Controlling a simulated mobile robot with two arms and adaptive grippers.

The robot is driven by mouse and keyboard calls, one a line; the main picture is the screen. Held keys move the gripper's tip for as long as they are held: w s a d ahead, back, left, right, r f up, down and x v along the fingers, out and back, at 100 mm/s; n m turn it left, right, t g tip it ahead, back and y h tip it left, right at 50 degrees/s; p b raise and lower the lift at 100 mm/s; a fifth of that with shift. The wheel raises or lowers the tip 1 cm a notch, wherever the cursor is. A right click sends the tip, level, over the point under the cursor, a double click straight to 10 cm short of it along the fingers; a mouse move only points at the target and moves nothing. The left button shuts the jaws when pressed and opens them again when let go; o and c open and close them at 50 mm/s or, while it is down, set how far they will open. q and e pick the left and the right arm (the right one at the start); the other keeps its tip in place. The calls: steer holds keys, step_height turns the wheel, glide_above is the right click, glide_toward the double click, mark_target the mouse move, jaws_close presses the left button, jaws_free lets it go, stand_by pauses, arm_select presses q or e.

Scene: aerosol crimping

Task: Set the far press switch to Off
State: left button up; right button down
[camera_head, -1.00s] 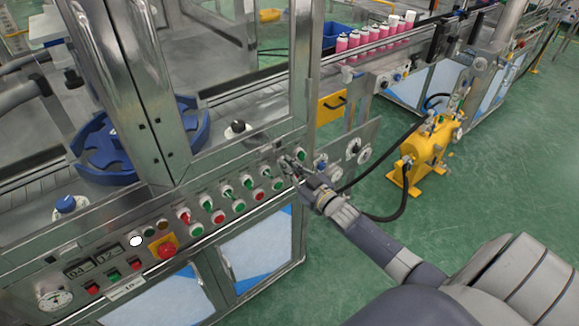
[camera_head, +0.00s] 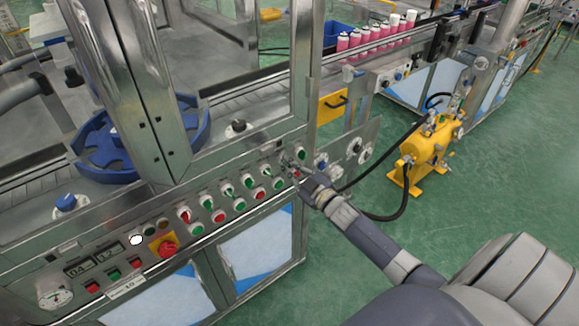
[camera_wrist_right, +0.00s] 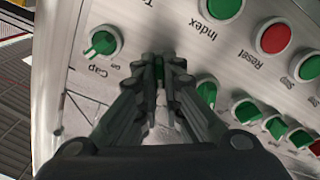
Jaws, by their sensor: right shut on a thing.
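My right gripper (camera_head: 287,162) reaches the right end of the press's control panel from the front right. In the right wrist view its fingers (camera_wrist_right: 158,74) are shut on a green switch knob (camera_wrist_right: 159,62). The fingers cover most of this knob, and neither its label nor its exact setting can be read. A green switch labelled Cap (camera_wrist_right: 102,42) is beside it, free of the fingers; it also shows in the head view (camera_head: 301,154). My left gripper is not in view.
A row of green switches (camera_wrist_right: 247,110) continues along the panel. A green Index button (camera_wrist_right: 222,7) and red Reset button (camera_wrist_right: 275,38) are close by. A red emergency stop (camera_head: 168,248) is farther left. A yellow tank (camera_head: 430,147) with black hoses stands right.

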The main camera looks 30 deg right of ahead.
steer(key=c, duration=1.7)
jaws_free()
steer(key=shift+s, duration=0.5)
steer(key=s, duration=0.7)
steer(key=s+d, duration=0.1)
steer(key=s, duration=0.3)
